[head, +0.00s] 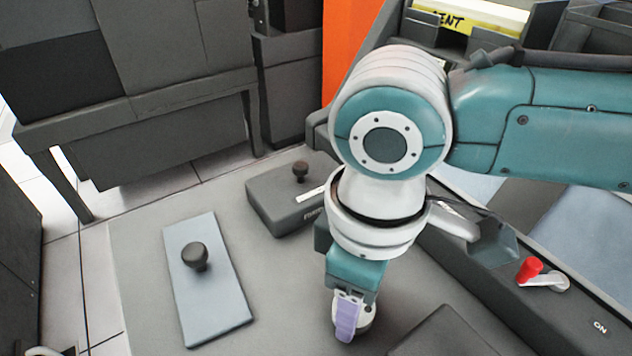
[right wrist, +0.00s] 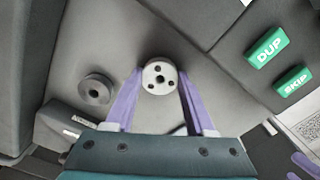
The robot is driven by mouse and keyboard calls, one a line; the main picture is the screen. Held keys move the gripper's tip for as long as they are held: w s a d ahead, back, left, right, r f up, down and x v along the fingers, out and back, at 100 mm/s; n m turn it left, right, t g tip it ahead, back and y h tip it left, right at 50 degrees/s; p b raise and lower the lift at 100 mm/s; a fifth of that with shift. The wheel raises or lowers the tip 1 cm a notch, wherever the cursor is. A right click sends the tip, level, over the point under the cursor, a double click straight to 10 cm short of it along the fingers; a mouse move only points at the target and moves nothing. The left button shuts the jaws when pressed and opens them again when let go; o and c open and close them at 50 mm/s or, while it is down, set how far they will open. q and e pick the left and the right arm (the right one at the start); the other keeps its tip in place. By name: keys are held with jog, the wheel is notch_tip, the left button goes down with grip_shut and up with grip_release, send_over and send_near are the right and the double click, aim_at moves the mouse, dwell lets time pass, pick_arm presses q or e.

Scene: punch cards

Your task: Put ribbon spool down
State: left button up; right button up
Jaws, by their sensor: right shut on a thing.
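The ribbon spool (right wrist: 160,77) is a pale disc with a dark hub and several small holes, seen face-on in the right wrist view. My right gripper (right wrist: 161,74) has its two purple fingers on either side of its rim and is shut on it. In the head view the right gripper (head: 349,318) points down over the grey desktop (head: 285,300), and the spool (head: 368,314) shows only in part behind the purple finger. I cannot tell whether the spool touches the surface.
A blue-grey plate (head: 215,300) with a black knob lies to the left. A dark box (head: 275,205) with a brown knob stands behind. A red-handled lever (head: 530,268) is at right. A dark disc (right wrist: 96,90) and green DUP (right wrist: 267,47) and SKIP (right wrist: 293,82) keys show in the wrist view.

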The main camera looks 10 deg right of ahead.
jog(key=o, duration=1.3)
jog(key=shift+f, duration=0.1)
notch_tip(320, 180, up, 12)
jog(key=p, duration=0.4)
jog(key=s+a+y, duration=0.3)
jog(key=s+a, duration=0.1)
jog(key=a, duration=0.1)
jog(key=s+d+f+m+t+h, duration=0.1)
jog(key=s+d+m, duration=0.1)
jog(key=d, duration=0.2)
jog(key=s+d+f+m+t+h, duration=0.1)
jog(key=s+d+m, duration=0.2)
jog(key=d, duration=0.2)
jog(key=s+d+m+t, duration=0.1)
jog(key=s+d+m, duration=0.2)
jog(key=d, duration=0.2)
jog(key=shift+d+f+t+h, duration=0.1)
jog(key=shift+f+t+h, duration=0.2)
jog(key=shift+f+h, duration=0.1)
